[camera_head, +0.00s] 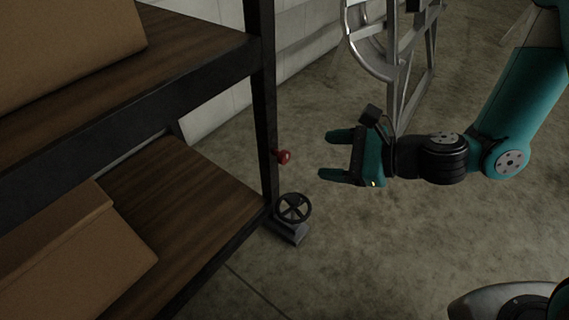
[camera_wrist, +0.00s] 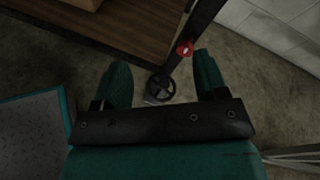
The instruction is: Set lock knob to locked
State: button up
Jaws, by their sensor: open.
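A small red knob (camera_head: 284,156) sticks out from the dark shelf post (camera_head: 264,110), above a dark handwheel. In the wrist view the red knob (camera_wrist: 185,48) shows ahead of the fingers, close in the picture to the right finger. My gripper (camera_head: 330,155) is open and empty, to the right of the knob, with its fingers pointing left toward the post. It is apart from the knob. Both teal fingers also show in the wrist view (camera_wrist: 163,72). I cannot tell from these frames which setting the knob is in.
A dark handwheel (camera_head: 293,208) on a block stands on the floor at the post's foot. Wooden shelves (camera_head: 190,215) with cardboard boxes (camera_head: 70,250) fill the left. A metal frame with a large wheel (camera_head: 372,45) stands behind my gripper. The floor (camera_head: 380,240) in front is clear.

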aim_at(287, 157)
jog(key=w+d+f+m+t+h+b, duration=0.2)
jog(key=w+d+f+m+t, duration=0.1)
jog(key=f+m, duration=0.45)
jog(key=b+x, duration=0.5)
jog(key=x, duration=1.1)
jog(key=shift+a+r+b, duration=0.1)
jog(key=shift+a+b, duration=0.1)
jog(key=shift+b, duration=0.2)
jog(key=c, duration=0.9)
